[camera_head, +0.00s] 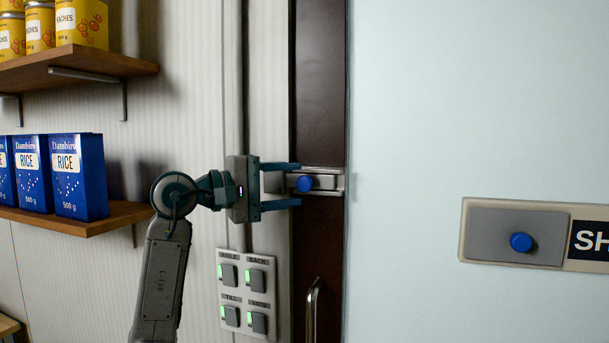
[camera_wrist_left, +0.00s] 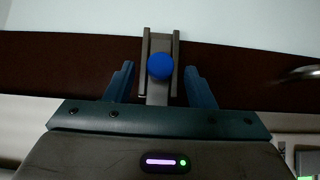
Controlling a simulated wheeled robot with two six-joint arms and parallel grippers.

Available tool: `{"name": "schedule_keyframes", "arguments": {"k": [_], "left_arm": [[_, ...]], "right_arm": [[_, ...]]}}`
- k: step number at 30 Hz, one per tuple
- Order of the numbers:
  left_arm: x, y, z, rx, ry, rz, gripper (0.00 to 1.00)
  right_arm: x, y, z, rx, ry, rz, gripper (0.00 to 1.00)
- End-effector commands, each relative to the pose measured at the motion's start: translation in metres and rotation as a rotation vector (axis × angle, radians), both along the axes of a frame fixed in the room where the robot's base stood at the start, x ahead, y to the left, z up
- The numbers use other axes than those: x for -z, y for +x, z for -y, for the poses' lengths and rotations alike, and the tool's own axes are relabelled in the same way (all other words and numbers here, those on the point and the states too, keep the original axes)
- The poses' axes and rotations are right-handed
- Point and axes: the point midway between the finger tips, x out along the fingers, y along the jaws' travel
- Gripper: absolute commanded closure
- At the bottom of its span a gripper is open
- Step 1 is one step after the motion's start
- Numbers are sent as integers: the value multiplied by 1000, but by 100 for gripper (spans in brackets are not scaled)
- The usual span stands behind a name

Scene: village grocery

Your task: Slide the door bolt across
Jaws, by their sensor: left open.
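The door bolt (camera_head: 324,182) is a grey metal slide with a round blue knob (camera_head: 305,184), mounted on the dark brown door frame. My left gripper (camera_head: 297,185) is open, with one finger above and one below the knob in the head view. In the left wrist view the blue knob (camera_wrist_left: 160,66) sits between the two fingertips, with a gap on each side, and the bolt's rail (camera_wrist_left: 146,50) runs away beyond it. The fingers do not appear to touch the knob. My right gripper is not in view.
A switch panel (camera_head: 247,292) is on the wall below the gripper. A metal handle (camera_head: 313,310) is on the brown frame below the bolt. A plate with another blue knob (camera_head: 521,242) is at right. Shelves with blue rice boxes (camera_head: 78,176) and yellow tins (camera_head: 82,22) are at left.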

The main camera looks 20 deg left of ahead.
Motion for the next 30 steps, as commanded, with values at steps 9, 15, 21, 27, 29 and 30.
{"name": "schedule_keyframes", "arguments": {"k": [9,15,21,27,29,30], "left_arm": [[0,24,25,1,-1,-2,50],[1,26,28,0,0,-1,50],[1,26,28,0,0,-1,60],[1,26,28,0,0,-1,100],[1,26,28,0,0,-1,100],[1,26,28,0,0,-1,100]], "right_arm": [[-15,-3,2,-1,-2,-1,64],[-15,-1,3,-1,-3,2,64],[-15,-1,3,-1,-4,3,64],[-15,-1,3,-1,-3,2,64],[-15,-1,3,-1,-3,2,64],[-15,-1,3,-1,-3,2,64]]}}
